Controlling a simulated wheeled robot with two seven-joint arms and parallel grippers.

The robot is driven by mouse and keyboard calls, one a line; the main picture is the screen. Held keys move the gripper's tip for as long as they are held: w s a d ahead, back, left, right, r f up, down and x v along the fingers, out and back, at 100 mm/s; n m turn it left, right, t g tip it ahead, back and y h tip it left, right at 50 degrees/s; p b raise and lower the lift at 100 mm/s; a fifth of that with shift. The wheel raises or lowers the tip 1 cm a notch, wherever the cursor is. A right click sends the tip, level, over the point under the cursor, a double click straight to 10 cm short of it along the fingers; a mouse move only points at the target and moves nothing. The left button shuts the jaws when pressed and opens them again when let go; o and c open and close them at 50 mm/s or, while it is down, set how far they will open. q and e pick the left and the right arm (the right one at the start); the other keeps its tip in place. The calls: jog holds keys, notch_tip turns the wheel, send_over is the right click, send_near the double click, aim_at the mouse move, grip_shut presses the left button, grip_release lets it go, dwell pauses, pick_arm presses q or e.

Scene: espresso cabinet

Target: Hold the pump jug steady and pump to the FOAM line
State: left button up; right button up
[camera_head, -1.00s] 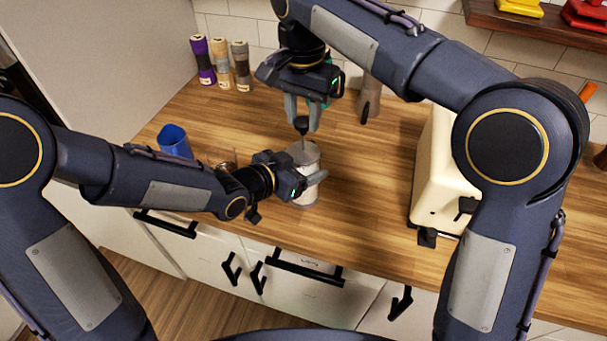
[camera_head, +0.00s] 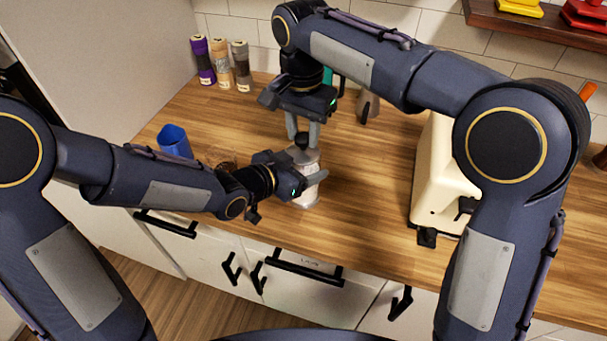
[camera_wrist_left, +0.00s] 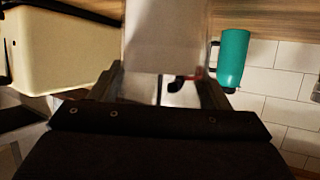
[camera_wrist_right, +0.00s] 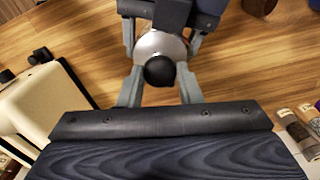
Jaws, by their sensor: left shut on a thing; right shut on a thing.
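The pump jug (camera_head: 311,163), a pale grey cylinder, stands upright on the wooden counter. My left gripper (camera_head: 306,187) is shut around its body from the left; the jug's pale wall (camera_wrist_left: 165,35) fills the space between the fingers in the left wrist view. The black pump knob (camera_head: 301,139) sits low, close above the jug's top. My right gripper (camera_head: 302,135) points down from above, its fingers on both sides of the knob (camera_wrist_right: 160,71), shut on it. The FOAM line is not readable; a small red mark shows beside the jug in the left wrist view.
A blue cup (camera_head: 174,141) and a brown-filled glass (camera_head: 221,160) stand left of the jug. Several cylinders, one purple (camera_head: 203,60), stand at the back left. A cream machine (camera_head: 437,180) is at right. A teal mug (camera_wrist_left: 232,58) is behind. Counter between jug and machine is clear.

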pick_arm(q)
jog(key=shift+s+d, duration=0.2)
pick_arm(e)
jog(key=shift+w+a, duration=0.1)
jog(key=shift+a, duration=0.05)
dwell(1.1)
jog(key=shift+r, duration=0.15)
jog(key=shift+r, duration=2.45)
jog(key=shift+f, duration=2.6)
jog(key=o, duration=0.9)
jog(key=shift+r, duration=0.1)
pick_arm(q)
jog(key=shift+w+a, duration=0.1)
pick_arm(e)
jog(key=shift+o, duration=0.7)
jog(key=shift+r, duration=0.1)
pick_arm(q)
jog(key=shift+w+a, duration=0.1)
jog(key=shift+w, duration=0.05)
pick_arm(e)
jog(key=shift+r, duration=3.9)
pick_arm(q)
jog(key=o, duration=1.4)
